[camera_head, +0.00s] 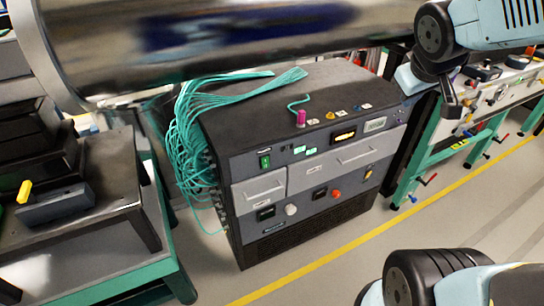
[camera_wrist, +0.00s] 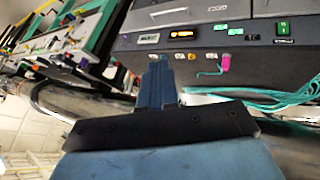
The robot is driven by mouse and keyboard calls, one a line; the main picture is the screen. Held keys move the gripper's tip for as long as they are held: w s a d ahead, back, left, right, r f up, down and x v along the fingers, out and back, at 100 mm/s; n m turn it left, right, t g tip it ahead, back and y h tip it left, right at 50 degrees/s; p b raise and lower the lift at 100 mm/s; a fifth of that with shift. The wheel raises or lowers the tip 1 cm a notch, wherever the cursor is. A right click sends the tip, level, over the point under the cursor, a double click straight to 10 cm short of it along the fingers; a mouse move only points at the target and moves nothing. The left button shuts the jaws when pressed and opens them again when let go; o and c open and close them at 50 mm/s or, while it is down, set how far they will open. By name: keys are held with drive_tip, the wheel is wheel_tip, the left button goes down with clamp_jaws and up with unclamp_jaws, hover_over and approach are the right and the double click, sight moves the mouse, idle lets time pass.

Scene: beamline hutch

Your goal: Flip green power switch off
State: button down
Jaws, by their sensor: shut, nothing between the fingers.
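The green power switch (camera_head: 265,162) is a small upright rocker at the upper left of the grey console's (camera_head: 285,225) front panel. I cannot tell which way it is set. In the wrist view, where the console appears upside down, the switch (camera_wrist: 283,28) is at the upper right. My gripper (camera_wrist: 158,64) is shut and empty, its blue fingers together, pointing toward the panel. It is apart from the switch, which lies well to the right of the fingertips in that view. In the head view my arm is at the upper right, beyond the console's right end.
Teal cables (camera_head: 190,135) hang over the console's left side. A large shiny cylinder (camera_head: 220,45) spans above. A dark bench (camera_head: 95,180) stands left, a green-framed table (camera_head: 475,120) right. Open floor lies in front.

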sight(265, 162)
drive_tip(key=w+a+f+n+t+y, duration=0.1)
drive_tip(key=w+a+f+n+y, duration=0.3)
drive_tip(key=w+a+f+n, duration=0.7)
drive_tip(key=s+a+f+n+g+y, duration=0.2)
drive_tip(key=a+f+n, duration=0.2)
drive_tip(key=a+f, duration=0.1)
drive_tip(key=s+a+f+n+g+y, duration=0.2)
drive_tip(key=a+f+n+g, duration=0.1)
drive_tip(key=a+f, duration=0.3)
wheel_tip(265, 162, down, 2)
drive_tip(key=shift+a+f+n+y, duration=0.25)
drive_tip(key=shift+a+n+y, duration=0.05)
drive_tip(key=shift+n+y, duration=0.1)
drive_tip(key=shift+w+a+f, duration=0.9)
drive_tip(key=shift+a+f, duration=0.3)
drive_tip(key=shift+f, duration=0.25)
drive_tip(key=shift+w+a+f, duration=0.95)
drive_tip(key=shift+a+f, duration=0.3)
drive_tip(key=shift+f, duration=0.15)
drive_tip(key=shift+w+a+f, duration=0.9)
drive_tip(key=shift+a+f, duration=0.3)
drive_tip(key=shift+f, duration=0.25)
drive_tip(key=shift+a, duration=0.1)
